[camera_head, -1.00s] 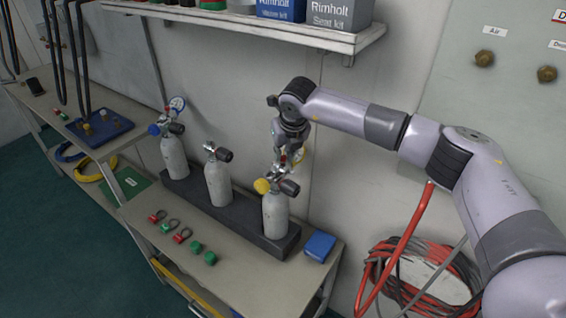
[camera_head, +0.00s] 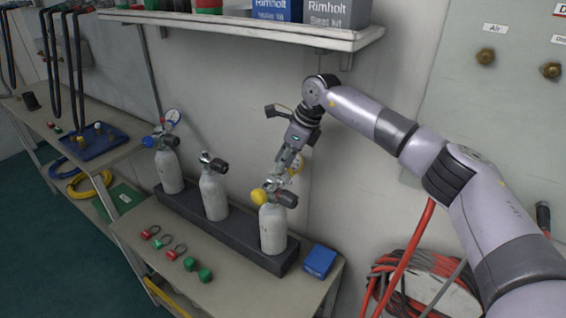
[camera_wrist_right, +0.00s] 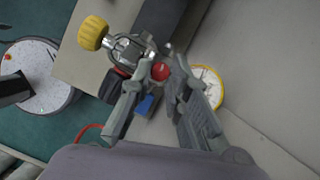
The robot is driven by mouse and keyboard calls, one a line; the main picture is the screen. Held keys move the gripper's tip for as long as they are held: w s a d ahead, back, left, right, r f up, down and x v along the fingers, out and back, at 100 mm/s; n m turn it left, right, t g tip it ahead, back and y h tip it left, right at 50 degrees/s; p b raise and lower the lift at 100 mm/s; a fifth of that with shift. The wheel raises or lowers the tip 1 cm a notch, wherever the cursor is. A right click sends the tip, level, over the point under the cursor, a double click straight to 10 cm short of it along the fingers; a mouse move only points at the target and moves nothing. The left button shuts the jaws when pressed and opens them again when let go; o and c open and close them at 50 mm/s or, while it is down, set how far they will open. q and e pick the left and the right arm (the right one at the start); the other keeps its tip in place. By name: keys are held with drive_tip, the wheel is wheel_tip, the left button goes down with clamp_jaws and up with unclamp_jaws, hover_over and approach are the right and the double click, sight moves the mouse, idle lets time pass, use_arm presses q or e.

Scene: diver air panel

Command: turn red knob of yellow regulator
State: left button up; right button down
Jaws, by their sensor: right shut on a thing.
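The yellow regulator, with its yellow handwheel (camera_head: 259,196), is mounted on the right-hand pale cylinder (camera_head: 273,230). Its yellow-rimmed gauge (camera_head: 296,167) is partly hidden behind my gripper. In the right wrist view the yellow handwheel (camera_wrist_right: 92,33), the gauge (camera_wrist_right: 208,86) and the red knob (camera_wrist_right: 160,72) show. My right gripper (camera_head: 284,164) reaches down to the regulator from above. In the wrist view its fingers (camera_wrist_right: 155,80) are on either side of the red knob, shut on it. The knob is hidden in the head view. My left gripper is not in view.
Two more cylinders (camera_head: 214,194) (camera_head: 169,170) stand to the left in the dark rack (camera_head: 190,216). A blue box (camera_head: 320,261), clamps and green caps lie on the bench. A shelf (camera_head: 270,32) overhangs behind. A hose reel hangs at right.

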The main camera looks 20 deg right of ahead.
drive_tip(key=shift+n, duration=0.6)
drive_tip(key=shift+n+g, duration=0.3)
drive_tip(key=shift+w, duration=0.1)
drive_tip(key=c, duration=1.5)
unclamp_jaws()
drive_tip(key=shift+d, duration=0.1)
